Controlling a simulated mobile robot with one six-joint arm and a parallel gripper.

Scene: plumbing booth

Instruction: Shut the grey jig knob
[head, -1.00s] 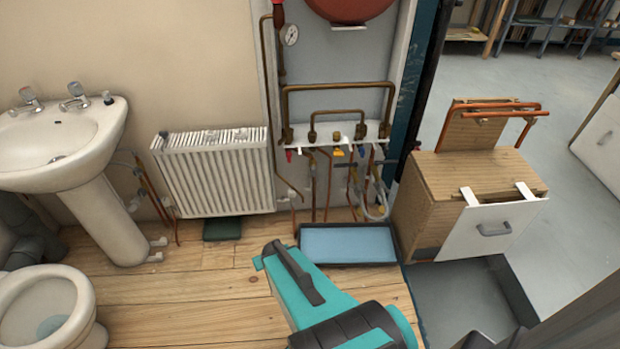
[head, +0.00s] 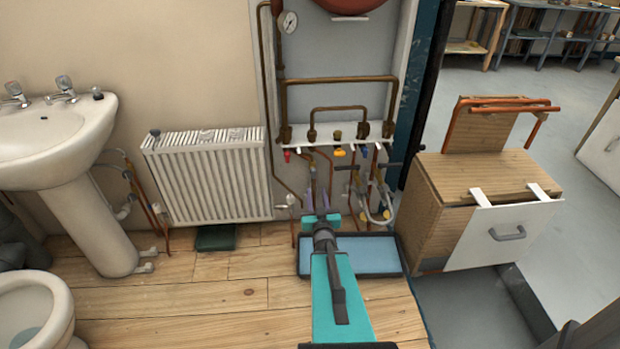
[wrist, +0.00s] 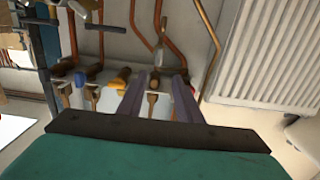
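The jig is a pale strip (head: 325,133) on the grey wall panel with a row of valves and small coloured knobs. A yellow knob (head: 339,152) and a red knob (head: 287,155) show clearly. A small pale knob (head: 303,150) between them may be the grey one; I cannot tell for sure. My gripper (head: 322,184) is in front of and below the row, its two purple fingers apart and empty. In the wrist view my gripper (wrist: 158,76) is open below the row, with a brass valve in line with the gap. The yellow knob (wrist: 122,76) is left of it.
Copper pipes (head: 372,195) and a curled hose run down below the jig. A white radiator (head: 208,178) is at the left. A blue tray (head: 380,255) lies on the floor beneath my arm. A wooden cabinet (head: 430,210) stands at the right.

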